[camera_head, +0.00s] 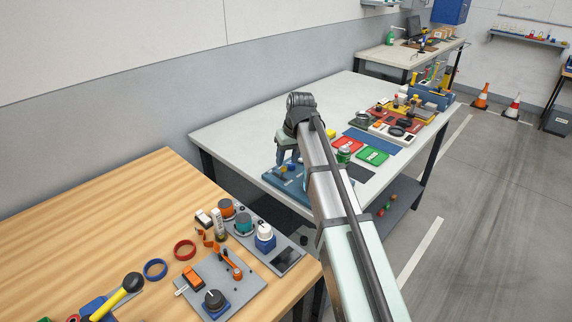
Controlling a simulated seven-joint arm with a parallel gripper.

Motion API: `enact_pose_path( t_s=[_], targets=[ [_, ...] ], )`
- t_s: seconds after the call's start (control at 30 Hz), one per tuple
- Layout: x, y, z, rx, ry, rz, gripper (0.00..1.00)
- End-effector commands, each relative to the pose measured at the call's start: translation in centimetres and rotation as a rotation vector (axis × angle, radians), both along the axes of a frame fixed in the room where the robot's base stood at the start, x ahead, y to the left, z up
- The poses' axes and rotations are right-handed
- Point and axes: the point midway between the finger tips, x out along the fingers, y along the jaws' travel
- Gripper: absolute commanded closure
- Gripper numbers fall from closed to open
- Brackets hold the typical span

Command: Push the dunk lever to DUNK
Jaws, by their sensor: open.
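My gripper (287,160) points down over the blue board (297,195) near the front left corner of the white table. It is open, and I see nothing held in it. The board carries small parts, among them a yellow one. My arm and gripper hide much of the board. No lever marked DUNK can be made out, and no such label is readable. I cannot tell whether the gripper touches anything on the board. On the wooden table, a grey panel (245,283) carries an orange lever-like part (229,259); its label is too small to read.
The white table (245,128) has free room at the back left. Green and red cards (373,156) lie right of my arm, with trays and tools beyond. The wooden table (110,215) holds rings, a yellow-handled tool and knobs. Orange cones (481,97) stand on the floor.

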Motion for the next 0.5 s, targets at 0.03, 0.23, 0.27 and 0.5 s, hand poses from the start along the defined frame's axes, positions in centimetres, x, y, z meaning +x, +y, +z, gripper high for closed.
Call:
enact_pose_path(
  t_s=[0.03,0.23,0.27,0.5],
  targets=[
    [-0.1,-0.2,1.0,0.001,-0.002,0.0,0.54],
    [-0.7,-0.7,4.5,0.001,-0.002,0.0,0.54],
    [-0.8,-0.8,5.0,0.001,-0.002,0.0,0.54],
    [-1.3,-1.4,8.1,0.0,0.0,0.0,0.54]
  ],
)
